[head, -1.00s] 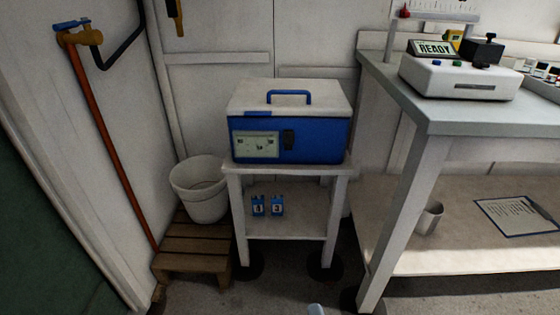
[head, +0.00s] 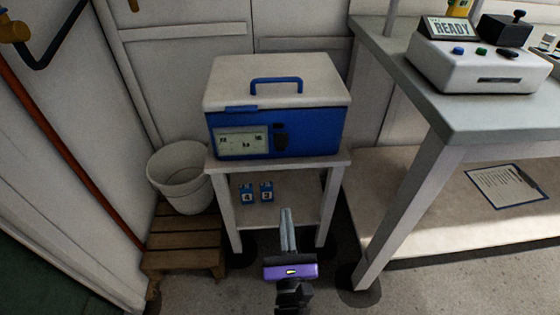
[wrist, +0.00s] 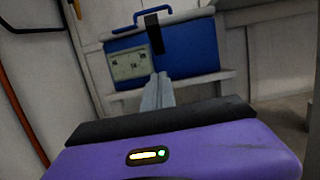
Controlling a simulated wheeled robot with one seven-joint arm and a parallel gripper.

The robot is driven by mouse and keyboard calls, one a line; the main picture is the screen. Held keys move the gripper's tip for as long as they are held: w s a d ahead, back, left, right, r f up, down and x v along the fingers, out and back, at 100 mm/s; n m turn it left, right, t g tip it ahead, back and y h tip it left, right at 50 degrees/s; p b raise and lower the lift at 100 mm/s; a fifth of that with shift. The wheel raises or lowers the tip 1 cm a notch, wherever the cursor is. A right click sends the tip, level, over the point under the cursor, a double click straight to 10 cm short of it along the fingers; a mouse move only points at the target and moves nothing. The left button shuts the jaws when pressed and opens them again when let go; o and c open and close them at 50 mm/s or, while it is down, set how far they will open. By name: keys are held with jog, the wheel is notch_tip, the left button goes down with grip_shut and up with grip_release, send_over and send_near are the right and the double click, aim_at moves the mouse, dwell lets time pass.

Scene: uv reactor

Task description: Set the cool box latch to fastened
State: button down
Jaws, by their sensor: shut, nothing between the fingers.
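The cool box (head: 310,134) is blue with a white lid and a blue carry handle (head: 276,81). It stands on a small white table, and its lid looks down. A dark latch (head: 280,136) is on its front face, right of a pale display panel (head: 241,143). The latch also shows as a dark upright strip in the wrist view (wrist: 154,35). I cannot tell its setting. My gripper (head: 287,212) is shut and empty, below and in front of the box, apart from it. In the wrist view its fingertips (wrist: 160,80) overlap the box's lower front.
The small table (head: 222,168) holds two blue packs (head: 256,192) on its lower shelf. A white bucket (head: 182,178) stands on a wooden pallet step (head: 180,246) at left. A workbench (head: 450,120) with a white instrument (head: 470,65) stands at right.

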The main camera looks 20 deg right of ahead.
aim_at(280, 139)
jog(key=shift+w+r, duration=0.1)
jog(key=shift+w, duration=0.05)
jog(key=r+p+x, duration=0.1)
jog(key=r+x, duration=0.1)
jog(key=x, duration=1)
jog(key=shift+r, duration=0.45)
jog(key=shift+r, duration=0.1)
jog(key=p, duration=0.2)
jog(key=shift+r+g+p, duration=0.25)
jog(key=shift+g+p, duration=0.05)
jog(key=shift+p, duration=0.05)
